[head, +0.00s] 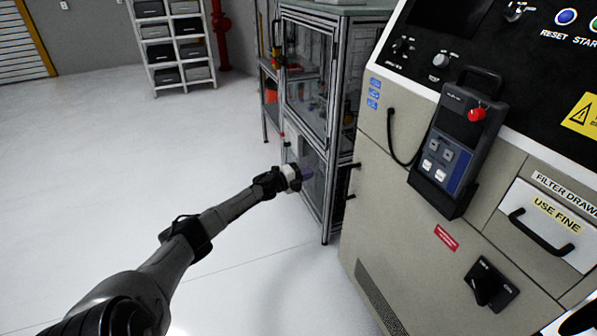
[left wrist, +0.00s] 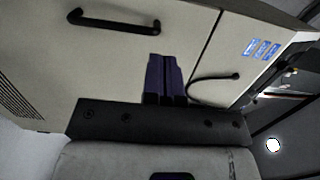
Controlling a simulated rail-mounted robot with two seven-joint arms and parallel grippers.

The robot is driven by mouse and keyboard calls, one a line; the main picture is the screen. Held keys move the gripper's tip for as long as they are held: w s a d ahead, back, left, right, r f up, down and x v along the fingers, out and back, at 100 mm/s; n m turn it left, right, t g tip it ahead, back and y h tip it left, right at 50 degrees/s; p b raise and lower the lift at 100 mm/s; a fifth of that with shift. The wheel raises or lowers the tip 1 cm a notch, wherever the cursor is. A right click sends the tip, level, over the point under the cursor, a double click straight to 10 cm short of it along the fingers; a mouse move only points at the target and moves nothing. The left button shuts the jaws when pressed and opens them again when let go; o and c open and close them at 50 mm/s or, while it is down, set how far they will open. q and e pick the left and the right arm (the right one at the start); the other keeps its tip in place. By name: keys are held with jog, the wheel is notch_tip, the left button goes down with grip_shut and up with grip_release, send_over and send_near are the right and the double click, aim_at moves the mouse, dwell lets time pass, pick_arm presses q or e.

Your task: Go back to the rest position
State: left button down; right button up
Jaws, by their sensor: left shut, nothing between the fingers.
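My left arm reaches in from the lower left of the head view, and its gripper (head: 306,173) is at the far end, small in the picture, in front of the glass-doored cabinet and left of the beige machine. In the left wrist view the two purple fingers (left wrist: 165,80) lie side by side, shut with nothing between them. Behind them in that view is the beige machine panel (left wrist: 120,70) with a black handle (left wrist: 113,20). My right gripper is not in either view.
The beige machine (head: 400,215) fills the right side, with a hanging pendant (head: 455,145) with a red button and a filter drawer (head: 548,225). The framed cabinet (head: 310,85) stands behind. Shelves with black bins (head: 172,45) stand at the back. The floor (head: 90,150) at left is clear.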

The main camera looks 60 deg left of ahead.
pick_arm(q)
jog(key=shift+s+a+p, duration=0.1)
jog(key=shift+s+p, duration=0.45)
jog(key=shift+s, duration=1.05)
